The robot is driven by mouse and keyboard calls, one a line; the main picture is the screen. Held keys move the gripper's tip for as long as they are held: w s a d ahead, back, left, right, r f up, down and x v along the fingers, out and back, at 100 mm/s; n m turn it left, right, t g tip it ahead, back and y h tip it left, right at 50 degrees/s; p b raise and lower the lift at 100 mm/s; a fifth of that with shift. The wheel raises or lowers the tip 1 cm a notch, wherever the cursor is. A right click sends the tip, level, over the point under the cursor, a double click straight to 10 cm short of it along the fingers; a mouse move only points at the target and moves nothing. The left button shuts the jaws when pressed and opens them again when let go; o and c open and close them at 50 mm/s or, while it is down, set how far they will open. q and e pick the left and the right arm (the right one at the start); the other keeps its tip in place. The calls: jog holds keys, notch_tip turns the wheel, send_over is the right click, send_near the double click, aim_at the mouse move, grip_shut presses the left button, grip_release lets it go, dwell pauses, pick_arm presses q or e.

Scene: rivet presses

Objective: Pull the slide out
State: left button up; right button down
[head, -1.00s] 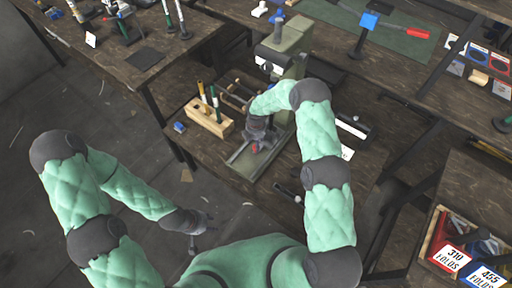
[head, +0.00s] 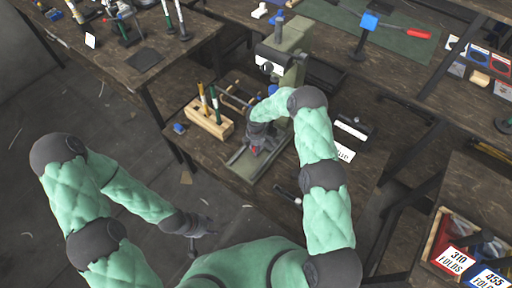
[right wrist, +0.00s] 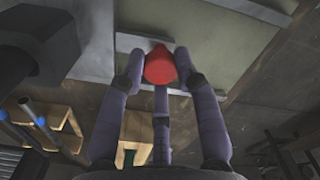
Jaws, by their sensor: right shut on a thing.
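The press (head: 287,50) is a grey-green machine standing on the middle bench. Its slide (head: 262,163), a flat pale plate in a low track, runs toward the bench's front edge. My right gripper (head: 256,150) is over the slide, shut on a red knob (right wrist: 160,66). In the right wrist view its purple-grey fingers (right wrist: 160,78) close around the knob, in front of a pale metal edge. In the head view the hand hides much of the knob and slide. My left gripper (head: 203,236) hangs low, away from the press, open and empty.
A wooden block (head: 209,120) with upright tools stands left of the slide. A small blue item (head: 179,128) lies beside it. A black box (head: 350,130) and a white label (head: 344,153) are right of my right arm. A bin with labelled parts (head: 439,250) is at lower right.

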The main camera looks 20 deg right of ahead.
jog(key=s+a, duration=0.3)
jog(key=a, duration=0.1)
jog(key=s+a+b, duration=0.1)
jog(key=s+a, duration=0.2)
jog(key=a, duration=0.1)
jog(key=s+a, duration=0.4)
jog(key=a, duration=0.1)
jog(key=shift+s+f, duration=0.1)
jog(key=shift+s, duration=0.1)
dwell(0.3)
jog(key=c, duration=0.9)
grip_release()
jog(key=shift+a, duration=0.1)
jog(key=shift+r, duration=0.5)
notch_tip(320, 180, up, 11)
